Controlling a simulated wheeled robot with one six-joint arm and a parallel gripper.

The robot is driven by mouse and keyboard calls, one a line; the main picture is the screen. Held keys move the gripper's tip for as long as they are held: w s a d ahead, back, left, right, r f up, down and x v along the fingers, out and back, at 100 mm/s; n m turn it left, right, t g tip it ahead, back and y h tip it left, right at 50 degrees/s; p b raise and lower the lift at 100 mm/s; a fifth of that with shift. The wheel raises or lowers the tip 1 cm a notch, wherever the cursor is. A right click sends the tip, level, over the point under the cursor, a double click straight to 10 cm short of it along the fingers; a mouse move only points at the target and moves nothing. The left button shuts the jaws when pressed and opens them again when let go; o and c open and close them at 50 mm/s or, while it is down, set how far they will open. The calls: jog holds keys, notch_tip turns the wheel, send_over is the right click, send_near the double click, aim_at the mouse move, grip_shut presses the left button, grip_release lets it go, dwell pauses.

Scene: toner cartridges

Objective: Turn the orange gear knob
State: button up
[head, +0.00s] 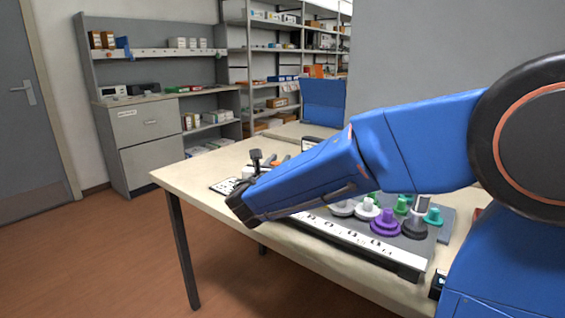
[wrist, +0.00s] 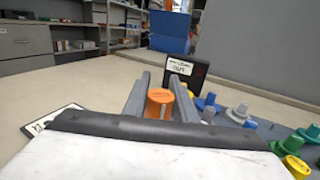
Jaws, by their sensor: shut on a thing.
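The orange gear knob (wrist: 159,101) shows in the wrist view as a short orange cylinder with a darker top. My gripper (wrist: 160,95) is shut on it, with one grey finger on each side. In the head view my blue forearm and wrist reach over the table, and the gripper (head: 258,165) is only partly seen beyond the wrist. The orange knob is mostly hidden there behind my wrist. The grey gear board (head: 437,235) carries gears with purple (head: 386,220), white, teal and green knobs to the right of my wrist.
A dark upright sign (wrist: 184,75) stands just behind the orange knob. A white-and-black label strip (head: 365,242) runs along the board's front. Other knobs stand close on the right. The table's left end (head: 185,177) is mostly clear, and shelves stand behind.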

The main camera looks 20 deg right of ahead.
jog(key=n+t+y, duration=0.1)
jog(key=n+y, duration=0.1)
jog(key=y, duration=0.1)
jog(key=a+n+t+y, duration=0.1)
jog(key=n+y, duration=0.1)
jog(key=shift+w+y, duration=0.2)
jog(key=shift+y, duration=0.2)
jog(key=shift+a+n+y, duration=0.2)
jog(key=shift+n+y, duration=0.3)
jog(key=shift+y, duration=0.3)
jog(key=shift+a+n+y, duration=0.2)
jog(key=shift+n+y, duration=0.3)
jog(key=shift+y, duration=0.3)
jog(key=shift+a+n+y, duration=0.2)
jog(key=shift+n+y, duration=0.1)
jog(key=shift+y, duration=0.2)
jog(key=o, duration=1)
jog(key=shift+a+r, duration=0.1)
jog(key=shift+o, duration=0.2)
